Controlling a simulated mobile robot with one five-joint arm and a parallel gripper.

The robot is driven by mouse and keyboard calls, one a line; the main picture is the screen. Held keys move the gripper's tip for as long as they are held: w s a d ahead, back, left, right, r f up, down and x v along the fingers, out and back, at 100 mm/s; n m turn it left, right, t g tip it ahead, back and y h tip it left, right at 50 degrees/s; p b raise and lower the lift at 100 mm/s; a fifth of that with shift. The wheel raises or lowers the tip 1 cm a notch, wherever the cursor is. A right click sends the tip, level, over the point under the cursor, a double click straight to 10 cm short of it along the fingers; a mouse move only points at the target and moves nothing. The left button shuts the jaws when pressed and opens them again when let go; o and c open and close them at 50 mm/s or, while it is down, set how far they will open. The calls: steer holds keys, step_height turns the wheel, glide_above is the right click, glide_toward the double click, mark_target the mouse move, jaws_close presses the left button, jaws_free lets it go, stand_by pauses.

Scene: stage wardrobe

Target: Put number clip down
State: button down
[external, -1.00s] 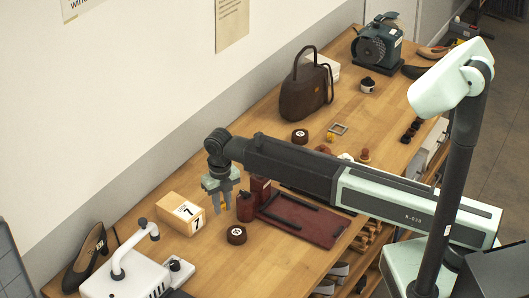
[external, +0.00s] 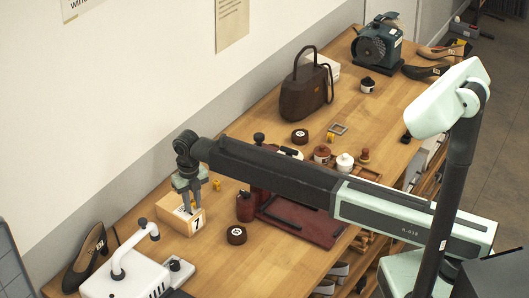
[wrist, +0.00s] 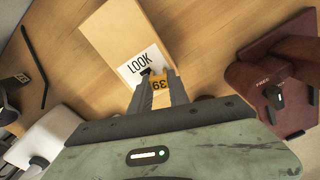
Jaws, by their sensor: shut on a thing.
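The number clip (wrist: 159,82) is small, yellow and marked 39. It sits between the fingertips of my gripper (wrist: 160,77) in the wrist view, which is shut on it. In the external view my gripper (external: 190,208) points down over the light wooden box (external: 172,221) with number cards, near the table's left end. The wrist view shows the box (wrist: 120,35) with a white LOOK card (wrist: 143,66) just beyond the clip. I cannot tell whether the clip touches the box. The fingers hide the clip in the external view.
A dark shoe (external: 88,257) and a white machine (external: 125,280) stand left of the box. Another small yellow piece (external: 217,184) is on the table behind.

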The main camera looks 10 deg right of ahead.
mark_target(192, 202)
steer(key=shift+f, duration=0.1)
steer(key=c, duration=1.3)
jaws_free()
steer(key=shift+o, duration=0.2)
step_height(192, 202, up, 12)
steer(key=p, duration=1.2)
steer(key=shift+r, duration=0.25)
